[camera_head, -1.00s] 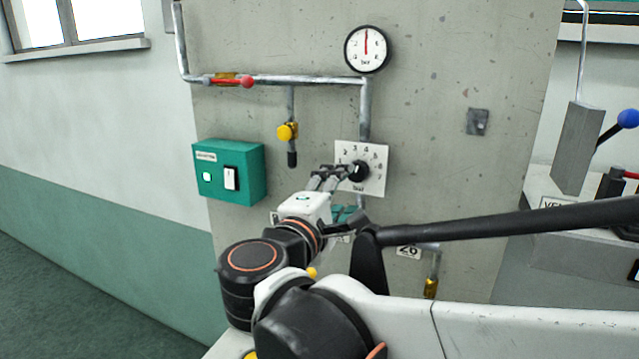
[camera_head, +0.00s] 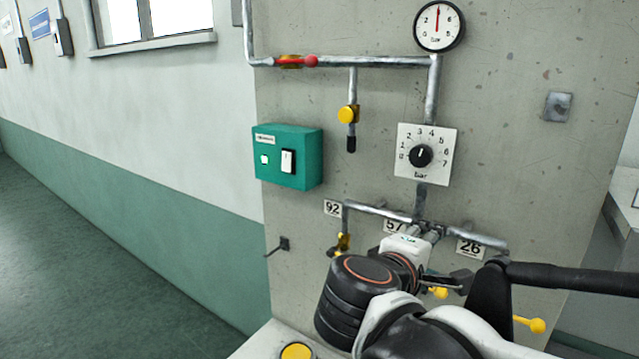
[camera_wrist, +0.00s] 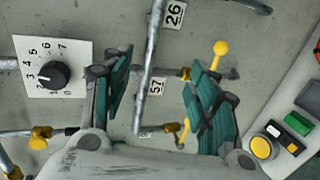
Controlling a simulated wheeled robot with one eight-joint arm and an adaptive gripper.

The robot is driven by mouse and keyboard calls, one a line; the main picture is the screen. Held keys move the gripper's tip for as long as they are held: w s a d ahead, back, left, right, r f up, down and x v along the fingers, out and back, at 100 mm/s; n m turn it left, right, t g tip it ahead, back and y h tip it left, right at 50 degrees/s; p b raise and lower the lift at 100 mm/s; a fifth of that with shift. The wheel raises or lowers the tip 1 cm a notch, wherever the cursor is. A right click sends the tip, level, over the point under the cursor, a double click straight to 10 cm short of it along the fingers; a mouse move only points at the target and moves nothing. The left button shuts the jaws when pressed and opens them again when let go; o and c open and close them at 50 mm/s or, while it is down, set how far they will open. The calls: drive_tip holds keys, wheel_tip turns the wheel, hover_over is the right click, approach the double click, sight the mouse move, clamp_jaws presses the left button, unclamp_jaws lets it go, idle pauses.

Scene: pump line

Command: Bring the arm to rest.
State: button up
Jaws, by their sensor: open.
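My gripper (camera_head: 432,232) is in front of the lower wall panel, below the dial plate and near the label 57, which it partly hides in the head view. The dial (camera_wrist: 53,75) also shows left of the fingers in the wrist view. My arm is bent and reaches forward from the lower right.
A pipe (camera_head: 380,211) with labels 92 and 26 runs close to my gripper, with yellow-handled valves below. A green switch box (camera_head: 288,157) and a gauge (camera_head: 438,25) are higher up. The wrist view shows a button panel (camera_wrist: 285,135) at right. Open floor lies left.

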drive_tip(key=s+f+m+g+y+b, duration=0.1)
drive_tip(key=s+f+m+y+b, duration=0.2)
drive_tip(key=f, duration=0.9)
drive_tip(key=s+f+m+g+y+b, duration=0.1)
drive_tip(key=s+f+m+y+b, duration=0.2)
drive_tip(key=f+b, duration=0.7)
drive_tip(key=s+f+m+g+y+b, duration=0.2)
drive_tip(key=f+b, duration=0.5)
drive_tip(key=f, duration=0.7)
drive_tip(key=s+m+y, duration=0.1)
drive_tip(key=s+m, duration=0.1)
drive_tip(key=s, duration=0.1)
drive_tip(key=shift+s+d+f, duration=0.3)
drive_tip(key=shift+d, duration=0.05)
